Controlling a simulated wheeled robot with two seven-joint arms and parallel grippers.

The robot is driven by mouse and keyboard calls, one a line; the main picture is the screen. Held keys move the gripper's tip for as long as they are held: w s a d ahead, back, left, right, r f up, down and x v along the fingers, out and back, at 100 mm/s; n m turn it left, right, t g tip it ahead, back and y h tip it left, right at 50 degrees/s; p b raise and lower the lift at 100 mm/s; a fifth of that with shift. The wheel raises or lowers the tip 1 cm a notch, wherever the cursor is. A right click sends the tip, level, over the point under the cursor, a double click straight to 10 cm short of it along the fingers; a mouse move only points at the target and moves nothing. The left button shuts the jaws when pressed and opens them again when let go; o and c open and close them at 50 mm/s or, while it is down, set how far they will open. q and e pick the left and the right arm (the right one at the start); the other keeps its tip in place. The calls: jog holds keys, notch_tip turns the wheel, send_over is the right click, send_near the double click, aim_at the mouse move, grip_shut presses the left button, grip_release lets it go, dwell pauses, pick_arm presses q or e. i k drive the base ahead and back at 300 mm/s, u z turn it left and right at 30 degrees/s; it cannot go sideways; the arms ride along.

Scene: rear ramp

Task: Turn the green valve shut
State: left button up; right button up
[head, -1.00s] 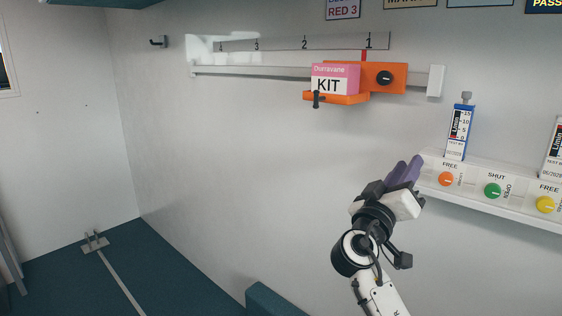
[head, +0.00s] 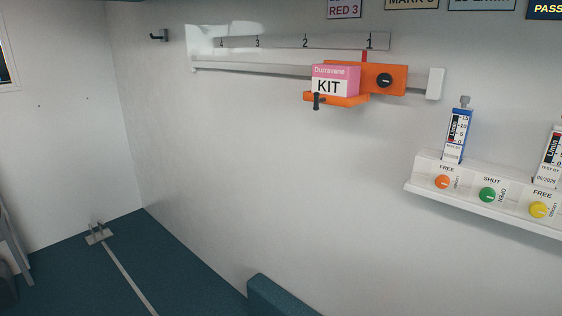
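The green valve (head: 487,195) is a round knob on the front of a white panel (head: 428,169) on the right wall. It sits between an orange knob and a yellow knob. The word SHUT is printed above it and OPEN to its right. A pale pointer line shows on the knob, but it is too small to read its setting surely. Neither of my grippers is in the head view, and nothing covers the green valve.
The orange knob (head: 442,182) and yellow knob (head: 538,210) flank the valve closely. A blue flowmeter (head: 457,135) stands above the panel. A pink kit box (head: 336,79) rests on an orange rail carriage (head: 386,79). The space before the wall is clear.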

aim_at(486, 194)
jog(key=z, duration=1.3)
